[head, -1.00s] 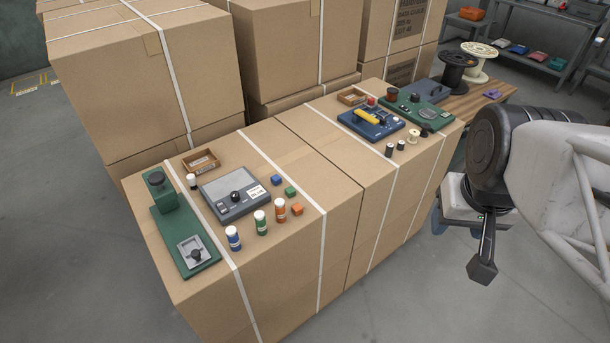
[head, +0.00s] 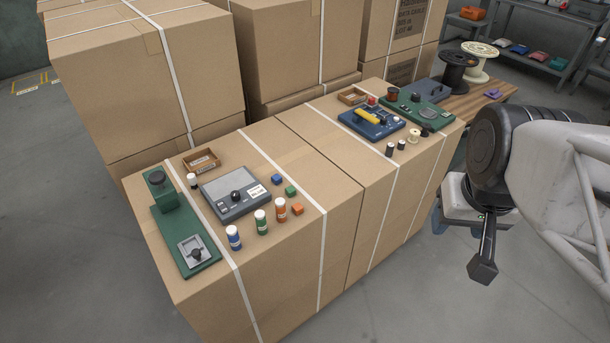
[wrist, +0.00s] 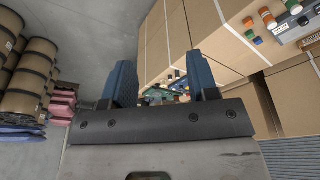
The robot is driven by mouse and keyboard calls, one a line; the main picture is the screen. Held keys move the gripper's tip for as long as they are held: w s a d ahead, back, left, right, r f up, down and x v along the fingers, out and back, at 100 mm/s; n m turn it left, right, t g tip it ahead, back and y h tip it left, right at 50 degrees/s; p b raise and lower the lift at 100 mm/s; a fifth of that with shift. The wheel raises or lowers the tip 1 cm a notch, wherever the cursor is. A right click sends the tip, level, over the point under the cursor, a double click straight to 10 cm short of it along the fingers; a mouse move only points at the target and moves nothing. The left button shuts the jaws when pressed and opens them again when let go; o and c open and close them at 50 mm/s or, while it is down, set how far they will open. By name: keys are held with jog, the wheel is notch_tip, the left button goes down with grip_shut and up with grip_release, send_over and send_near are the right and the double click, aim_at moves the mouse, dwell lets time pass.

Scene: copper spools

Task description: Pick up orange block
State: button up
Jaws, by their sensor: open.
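The small orange block (head: 298,209) sits on the near cardboard box top, right of an orange bottle with a white cap (head: 281,210). A green block (head: 290,191) and a blue block (head: 277,180) lie behind it. In the head view my arm is at the right, well away from the block, and its fingers cannot be made out. In the wrist view my gripper (wrist: 165,85) shows two blue fingers apart with nothing held between them.
Green (head: 261,222) and blue (head: 233,238) bottles stand left of the orange bottle. A grey scale (head: 234,193), a wooden tray (head: 201,161) and a green press (head: 180,222) are further left. A blue device (head: 371,123) and small spools occupy the right box. Tall cartons (head: 145,75) stand behind.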

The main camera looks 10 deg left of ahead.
jog(key=shift+c, duration=0.2)
jog(key=shift+c, duration=0.8)
jog(key=w+a+f+n+t+y, duration=0.1)
jog(key=w+a+f+n+t, duration=0.2)
jog(key=w+f, duration=0.65)
jog(key=w+a+f+n+t+y, duration=0.15)
jog(key=w+a+f+t, duration=0.35)
jog(key=w, duration=0.8)
jog(key=n+y, duration=0.5)
jog(key=y, duration=0.4)
send_near(298, 209)
jog(key=shift+w+a+f+t, duration=0.3)
jog(key=shift+w+a, duration=0.45)
jog(key=shift+a, duration=0.05)
